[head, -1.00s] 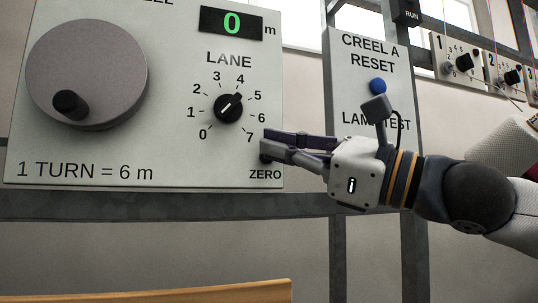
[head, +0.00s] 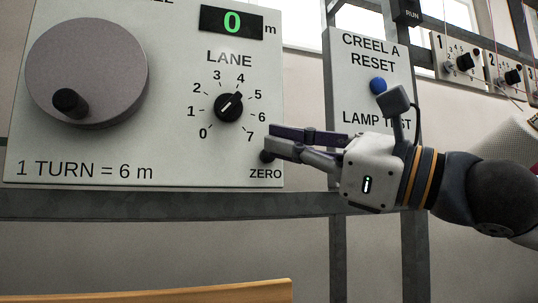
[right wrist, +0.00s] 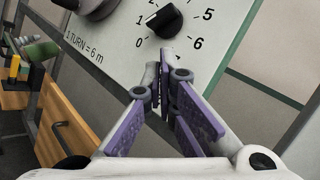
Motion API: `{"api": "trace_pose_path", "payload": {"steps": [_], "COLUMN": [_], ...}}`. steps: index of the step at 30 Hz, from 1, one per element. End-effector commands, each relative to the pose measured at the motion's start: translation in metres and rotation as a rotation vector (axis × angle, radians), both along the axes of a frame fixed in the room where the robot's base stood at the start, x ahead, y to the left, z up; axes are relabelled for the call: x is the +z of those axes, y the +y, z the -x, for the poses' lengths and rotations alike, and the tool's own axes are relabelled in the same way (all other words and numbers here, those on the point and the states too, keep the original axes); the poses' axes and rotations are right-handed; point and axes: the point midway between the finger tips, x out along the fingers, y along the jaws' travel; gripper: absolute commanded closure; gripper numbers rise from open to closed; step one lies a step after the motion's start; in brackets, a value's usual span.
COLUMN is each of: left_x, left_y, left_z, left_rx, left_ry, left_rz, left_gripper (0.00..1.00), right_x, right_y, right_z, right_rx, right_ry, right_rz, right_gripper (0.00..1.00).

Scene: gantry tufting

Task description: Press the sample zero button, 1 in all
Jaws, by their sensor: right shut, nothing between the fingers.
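The ZERO button (head: 266,156) is a small dark round button at the lower right corner of the pale panel (head: 180,140) in the head view, above the word ZERO. My right gripper (head: 271,138) is shut and empty. Its fingertips are at the button's upper right in the picture, and I cannot tell whether they touch it. In the right wrist view the shut fingers (right wrist: 163,85) point at the panel, and the button does not show there. The display (head: 231,22) reads a green 0 m. My left gripper is not in view.
The panel also carries a LANE knob (head: 228,107) and a large grey handwheel (head: 87,72). To the right, a second panel has a blue CREEL A RESET button (head: 378,86). A steel rail (head: 180,205) runs below. A wooden edge (head: 200,293) shows at the bottom.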

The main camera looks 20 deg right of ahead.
Motion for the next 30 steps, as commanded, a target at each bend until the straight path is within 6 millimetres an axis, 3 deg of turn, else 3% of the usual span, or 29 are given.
{"api": "trace_pose_path", "payload": {"steps": [12,30], "left_x": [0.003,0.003], "left_y": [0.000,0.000], "left_z": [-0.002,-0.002], "left_rx": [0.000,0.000], "left_ry": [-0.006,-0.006], "left_rz": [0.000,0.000], "left_gripper": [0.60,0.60], "right_x": [0.002,0.000], "right_y": [-0.002,-0.002], "right_z": [0.041,0.045], "right_rx": [0.000,-0.001], "right_ry": [-0.002,0.000], "right_rz": [-0.001,-0.001], "right_gripper": [1.00,1.00]}}
